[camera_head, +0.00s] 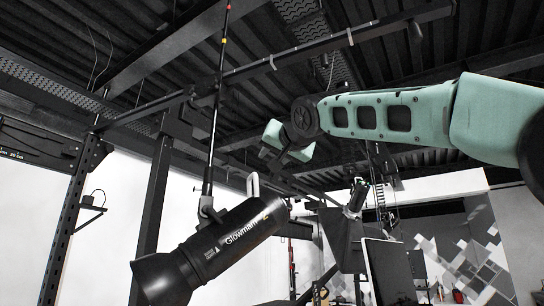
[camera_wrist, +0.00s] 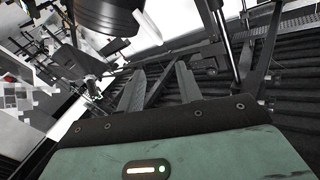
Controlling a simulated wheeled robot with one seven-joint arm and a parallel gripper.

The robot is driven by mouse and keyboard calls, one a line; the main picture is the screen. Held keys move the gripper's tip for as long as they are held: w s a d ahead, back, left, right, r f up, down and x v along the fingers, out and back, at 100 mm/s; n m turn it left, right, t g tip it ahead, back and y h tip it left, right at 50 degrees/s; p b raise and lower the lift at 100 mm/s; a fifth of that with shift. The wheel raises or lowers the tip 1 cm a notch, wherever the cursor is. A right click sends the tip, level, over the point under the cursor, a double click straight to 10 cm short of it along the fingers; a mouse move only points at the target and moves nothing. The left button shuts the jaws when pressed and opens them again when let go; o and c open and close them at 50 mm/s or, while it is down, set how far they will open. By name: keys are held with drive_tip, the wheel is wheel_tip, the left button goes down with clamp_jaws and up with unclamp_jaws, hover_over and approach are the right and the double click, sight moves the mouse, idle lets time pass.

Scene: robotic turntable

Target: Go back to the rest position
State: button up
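My gripper (camera_wrist: 160,70) shows in the wrist view as two grey fingers standing apart, with nothing between them. In the head view my green arm comes in from the right and is raised high, level with the hanging lamp's upper mount. Its wrist end is near the picture's middle, against the dark ceiling. The fingertips cannot be made out there. No object is held.
A black studio lamp (camera_head: 225,245) hangs from a pole (camera_head: 213,120) at lower left, below and left of my wrist. Overhead are beams (camera_head: 160,110) and rails. A dark upright post (camera_head: 152,205) stands left. A dark monitor-like panel (camera_head: 390,270) is low right.

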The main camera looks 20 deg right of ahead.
idle(0.6)
drive_tip(key=a+f+n+g+y, duration=0.1)
drive_tip(key=a+f, duration=0.2)
drive_tip(key=f, duration=0.3)
drive_tip(key=a+f+n+g+b, duration=0.1)
drive_tip(key=a+f+g, duration=0.1)
drive_tip(key=f, duration=0.4)
drive_tip(key=a+f+n+g+y, duration=0.1)
drive_tip(key=a+f, duration=0.2)
drive_tip(key=f, duration=0.2)
drive_tip(key=s+a+f+n+g+b, duration=0.1)
drive_tip(key=s+a+f+n+g, duration=0.2)
drive_tip(key=f, duration=0.8)
drive_tip(key=s+a+f+n+g, duration=0.1)
drive_tip(key=s+a+f+g, duration=0.3)
drive_tip(key=f, duration=0.7)
drive_tip(key=s+d+f+n+g+h+b, duration=0.1)
drive_tip(key=s+d+f+n+g, duration=0.1)
drive_tip(key=s+f, duration=1.1)
drive_tip(key=s+d+f+n+g, duration=0.2)
drive_tip(key=s+f+g, duration=0.3)
drive_tip(key=s+f, duration=0.9)
drive_tip(key=shift+s+d+f+n+h+b, duration=0.2)
drive_tip(key=shift+s+d+n+h+b, duration=0.15)
drive_tip(key=shift+d, duration=0.4)
